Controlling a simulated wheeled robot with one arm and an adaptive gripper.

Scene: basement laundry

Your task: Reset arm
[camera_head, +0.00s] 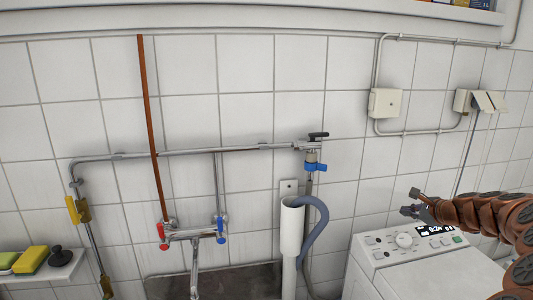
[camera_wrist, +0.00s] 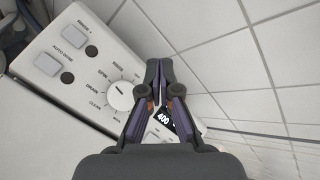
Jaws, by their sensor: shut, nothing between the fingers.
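My gripper (camera_head: 412,202) is at the right of the head view, at the end of my brown arm, in front of the tiled wall and above the washing machine (camera_head: 375,279). In the wrist view my gripper (camera_wrist: 159,64) has its fingertips together, with nothing between them. The machine's control panel (camera_wrist: 78,62) lies beyond the fingers there, with a round dial (camera_wrist: 119,95), square buttons and a lit display (camera_wrist: 163,119) partly behind the right finger. I cannot tell the exact gap between fingers and panel.
A sink (camera_head: 215,284) with a faucet (camera_head: 193,235) stands left of the machine. A white standpipe (camera_head: 291,228) with a grey hose (camera_head: 318,222) is between them. Sponges (camera_head: 33,260) lie on a ledge at left. Wall boxes (camera_head: 385,103) and pipes are above the machine.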

